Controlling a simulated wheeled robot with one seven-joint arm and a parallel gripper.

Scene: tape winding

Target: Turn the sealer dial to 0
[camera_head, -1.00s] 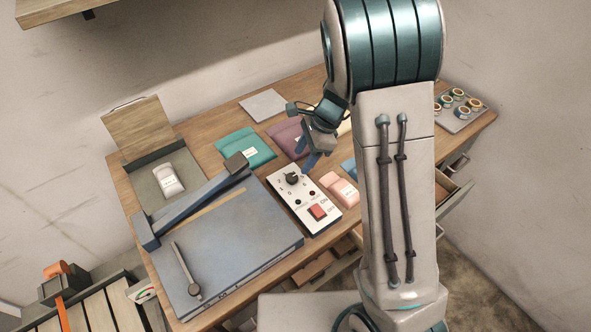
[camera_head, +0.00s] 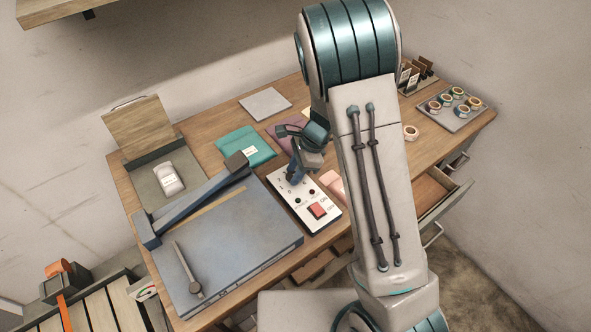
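The sealer (camera_head: 225,252) is a grey-blue flat bed with a long dark arm, standing on the wooden table. Its white control panel (camera_head: 325,228) lies along its right side, with a red switch (camera_head: 317,210), small indicator lights and a dial at the far end. My gripper (camera_head: 293,178) points down over the dial end of the panel. Its blue fingers cover the dial, so the dial's setting is hidden. I cannot tell whether the fingers touch the dial or how far apart they are.
A teal pouch (camera_head: 245,147) lies behind the panel, and a pink packet (camera_head: 333,184) lies right of it, partly behind my arm. A tray of tape rolls (camera_head: 452,108) is at the far right. A drawer (camera_head: 440,195) stands open on the table's right side.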

